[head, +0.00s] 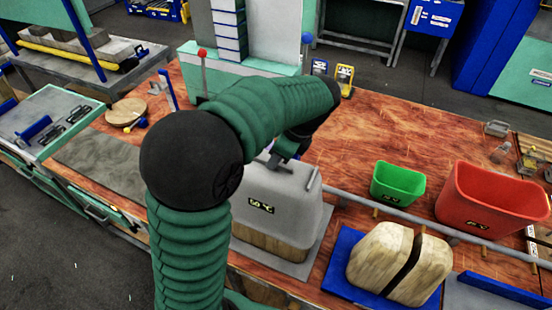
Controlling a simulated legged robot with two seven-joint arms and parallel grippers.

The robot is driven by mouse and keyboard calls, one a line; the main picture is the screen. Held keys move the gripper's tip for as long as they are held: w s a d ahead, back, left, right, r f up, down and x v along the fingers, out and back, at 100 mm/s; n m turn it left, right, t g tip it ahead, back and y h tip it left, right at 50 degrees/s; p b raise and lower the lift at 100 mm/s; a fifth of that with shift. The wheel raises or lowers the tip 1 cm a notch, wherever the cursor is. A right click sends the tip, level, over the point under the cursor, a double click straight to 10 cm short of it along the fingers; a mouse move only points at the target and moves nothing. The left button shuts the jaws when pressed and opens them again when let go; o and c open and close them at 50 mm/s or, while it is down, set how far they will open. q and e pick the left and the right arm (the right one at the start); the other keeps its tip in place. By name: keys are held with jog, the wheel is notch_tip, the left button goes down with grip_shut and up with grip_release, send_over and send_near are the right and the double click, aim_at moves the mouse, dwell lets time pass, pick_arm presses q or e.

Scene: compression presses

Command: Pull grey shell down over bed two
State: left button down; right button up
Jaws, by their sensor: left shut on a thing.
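The grey shell (275,205), marked 50 °C, sits upright over a wooden form (268,248) on a grey base plate (312,262). The lower part of the form shows below the shell's edge. My left gripper (278,159) is at the top of the shell, shut on its handle; my arm partly hides the grip. A second wooden form (382,252) with a dark band stands uncovered on a blue base (340,270) to the right. I cannot tell by any marking which bed is bed two. My right gripper is not in view.
A green bin (397,184) and a red bin (490,200) stand right of the shell, behind a grey rail (425,222). Levers with a red knob (202,52) and a blue knob (307,38) rise at the back. The wooden bench top is clear behind the green bin.

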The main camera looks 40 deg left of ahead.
pick_arm(q)
jog(key=f+b, duration=0.3)
jog(key=f, duration=0.1)
jog(key=f+b, duration=0.2)
jog(key=shift+a+f+b, duration=0.25)
jog(key=shift+a+b, duration=0.05)
jog(key=f+b, duration=0.1)
jog(key=f, duration=0.2)
jog(key=shift+d+f, duration=0.1)
jog(key=shift+d, duration=0.1)
jog(key=shift+f, duration=0.4)
jog(key=shift+a+f+b, duration=0.1)
jog(key=shift+f+b, duration=0.35)
jog(key=shift+f, duration=0.1)
jog(key=c, duration=1.5)
grip_release()
jog(key=p+v, duration=0.1)
jog(key=v, duration=1.6)
jog(key=shift+a+f, duration=0.1)
jog(key=shift+f, duration=0.05)
